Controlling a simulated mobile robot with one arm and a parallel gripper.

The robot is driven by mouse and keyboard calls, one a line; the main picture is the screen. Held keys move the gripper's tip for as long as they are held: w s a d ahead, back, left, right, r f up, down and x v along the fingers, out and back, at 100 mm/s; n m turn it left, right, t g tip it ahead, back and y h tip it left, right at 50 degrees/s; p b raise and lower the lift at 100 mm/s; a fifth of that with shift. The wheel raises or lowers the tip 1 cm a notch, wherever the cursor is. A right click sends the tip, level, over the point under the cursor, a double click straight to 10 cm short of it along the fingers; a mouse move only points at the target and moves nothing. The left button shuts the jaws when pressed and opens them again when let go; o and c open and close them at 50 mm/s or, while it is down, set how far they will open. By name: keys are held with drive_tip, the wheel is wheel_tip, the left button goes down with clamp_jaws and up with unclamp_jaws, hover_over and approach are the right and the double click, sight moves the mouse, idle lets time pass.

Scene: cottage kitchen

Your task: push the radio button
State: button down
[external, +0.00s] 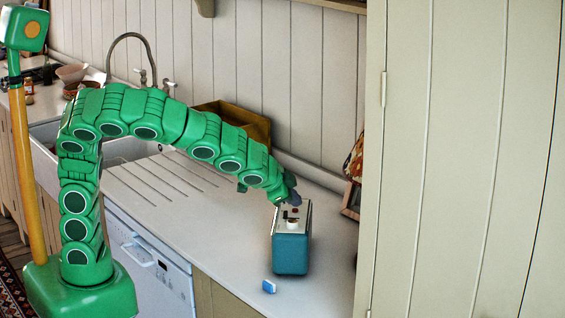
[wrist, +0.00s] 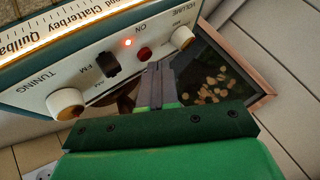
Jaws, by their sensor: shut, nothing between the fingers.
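The radio (external: 291,255) is a teal box standing on the worktop, with a pale control panel on top. In the wrist view the radio's panel (wrist: 92,72) carries a tuning knob (wrist: 66,104), a dark switch marked FM and AM (wrist: 105,64), a red button (wrist: 144,54) and a volume knob (wrist: 182,38). A small red light by the word ON glows. My gripper (external: 293,200) is over the panel's far end. Its fingers (wrist: 158,72) are shut and empty, with their tips close to the red button in the picture. I cannot tell whether they touch it.
A framed item (wrist: 205,70) stands beyond the fingers in the wrist view. A tall cupboard (external: 460,150) closes off the right. A sink (external: 120,150) is at the left; the worktop between is clear.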

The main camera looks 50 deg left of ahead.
drive_tip(key=shift+r, duration=0.2)
drive_tip(key=shift+r, duration=3)
drive_tip(key=c, duration=0.8)
unclamp_jaws()
drive_tip(key=o, duration=0.5)
drive_tip(key=shift+d+r+g, duration=0.15)
drive_tip(key=shift+d+g, duration=0.15)
drive_tip(key=shift+d, duration=0.1)
drive_tip(key=shift+o, duration=1.3)
drive_tip(key=shift+d+r+m+g, duration=0.15)
drive_tip(key=shift+d+m+g, duration=0.15)
drive_tip(key=shift+d+m, duration=0.1)
drive_tip(key=shift+o, duration=0.2)
drive_tip(key=d+r+m+g, duration=0.1)
drive_tip(key=s+d+r+m+g, duration=0.1)
drive_tip(key=g, duration=0.1)
drive_tip(key=s+d+r+m+g, duration=0.1)
drive_tip(key=d+m, duration=0.1)
drive_tip(key=shift+d+r, duration=0.1)
drive_tip(key=shift+r, duration=0.3)
drive_tip(key=s+r+m+g+h, duration=0.1)
drive_tip(key=s+r+m+g, duration=0.3)
drive_tip(key=r, duration=0.3)
wheel_tip(320, 180, down, 10)
drive_tip(key=m, duration=0.1)
drive_tip(key=shift+w+d, duration=0.25)
drive_tip(key=shift+d, duration=0.05)
